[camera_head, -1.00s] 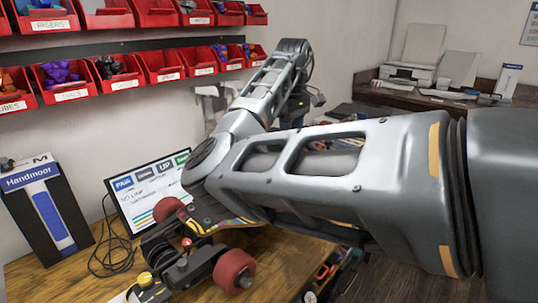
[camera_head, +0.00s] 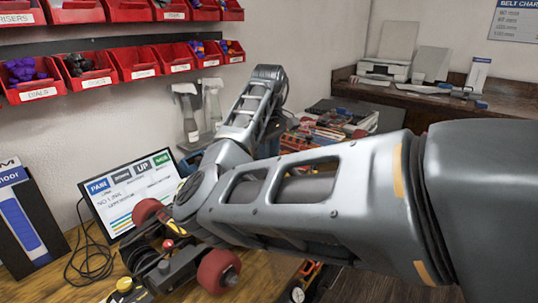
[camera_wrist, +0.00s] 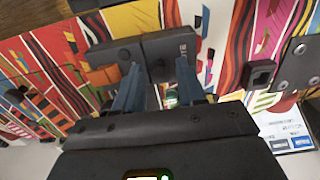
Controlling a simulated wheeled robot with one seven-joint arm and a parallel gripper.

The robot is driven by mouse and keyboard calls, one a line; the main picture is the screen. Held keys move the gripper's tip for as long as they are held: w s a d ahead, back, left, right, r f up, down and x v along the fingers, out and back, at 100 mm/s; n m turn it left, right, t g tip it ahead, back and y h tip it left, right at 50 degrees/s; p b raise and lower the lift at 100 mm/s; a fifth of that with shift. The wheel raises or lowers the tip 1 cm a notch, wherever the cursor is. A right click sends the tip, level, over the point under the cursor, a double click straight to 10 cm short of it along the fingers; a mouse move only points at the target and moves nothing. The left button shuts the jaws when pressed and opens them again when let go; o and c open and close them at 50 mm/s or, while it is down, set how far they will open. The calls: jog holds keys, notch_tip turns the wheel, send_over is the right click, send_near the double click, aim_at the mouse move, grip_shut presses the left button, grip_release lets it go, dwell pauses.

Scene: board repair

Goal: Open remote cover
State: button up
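In the wrist view, a dark box-like case (camera_wrist: 122,52) with pale lettering and a seam lies across a brightly patterned board (camera_wrist: 228,45). An orange patch (camera_wrist: 103,75) shows at its near left edge. I cannot tell whether this case is the remote or whether its cover is open. My gripper (camera_wrist: 157,68) points at the case with its two bluish fingers apart. The near edge of the case is partly behind the fingers, and contact cannot be told. In the head view, my arm hides the gripper. A small dark device with a yellow part (camera_head: 125,285) shows at the bottom edge.
Red wheels (camera_head: 218,270) stand on the wooden bench (camera_head: 258,272) beside my arm. A screen (camera_head: 130,192) and a boxed product (camera_head: 25,222) stand behind at left. Red bins (camera_head: 135,62) hang on the wall.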

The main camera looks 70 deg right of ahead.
grip_shut()
jog(key=shift+r, duration=0.1)
dwell(0.3)
